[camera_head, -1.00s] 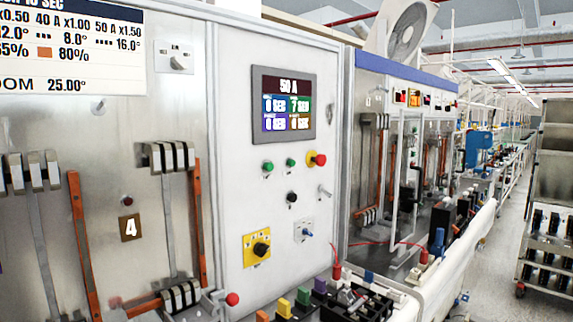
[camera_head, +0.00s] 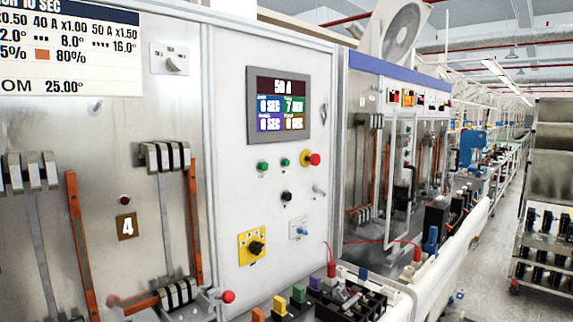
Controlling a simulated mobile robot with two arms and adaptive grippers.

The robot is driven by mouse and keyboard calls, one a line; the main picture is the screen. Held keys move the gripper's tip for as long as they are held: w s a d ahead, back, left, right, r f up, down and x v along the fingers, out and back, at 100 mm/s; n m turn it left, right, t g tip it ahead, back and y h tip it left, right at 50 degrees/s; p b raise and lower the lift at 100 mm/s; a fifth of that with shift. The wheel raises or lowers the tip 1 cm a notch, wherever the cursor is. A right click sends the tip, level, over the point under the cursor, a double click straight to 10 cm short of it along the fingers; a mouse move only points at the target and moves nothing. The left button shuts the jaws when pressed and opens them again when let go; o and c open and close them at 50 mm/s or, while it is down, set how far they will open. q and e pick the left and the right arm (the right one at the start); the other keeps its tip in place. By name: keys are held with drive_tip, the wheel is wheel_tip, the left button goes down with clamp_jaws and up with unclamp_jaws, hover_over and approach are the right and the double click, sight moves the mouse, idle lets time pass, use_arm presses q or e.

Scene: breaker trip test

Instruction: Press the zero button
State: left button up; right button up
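The white control panel (camera_head: 268,210) stands in the middle of the view. It carries a display (camera_head: 279,104) reading 50 A, with coloured fields in seconds below. Under the display are a left green button (camera_head: 262,166), a right green button (camera_head: 285,162), a red mushroom button (camera_head: 314,159) on a yellow collar, and a black button (camera_head: 286,197). A yellow plate with a black rotary knob (camera_head: 256,247) sits lower down. The button labels are too small to read, so I cannot tell which is the zero button. Neither gripper is in view.
A metal bench panel marked 4 (camera_head: 127,227) with clamps and orange bars stands at left. Coloured terminals (camera_head: 298,293) and a red lead lie below the control panel. A toggle lever (camera_head: 320,191) sticks out at its right. A shelf rack (camera_head: 547,200) stands across the aisle (camera_head: 485,265).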

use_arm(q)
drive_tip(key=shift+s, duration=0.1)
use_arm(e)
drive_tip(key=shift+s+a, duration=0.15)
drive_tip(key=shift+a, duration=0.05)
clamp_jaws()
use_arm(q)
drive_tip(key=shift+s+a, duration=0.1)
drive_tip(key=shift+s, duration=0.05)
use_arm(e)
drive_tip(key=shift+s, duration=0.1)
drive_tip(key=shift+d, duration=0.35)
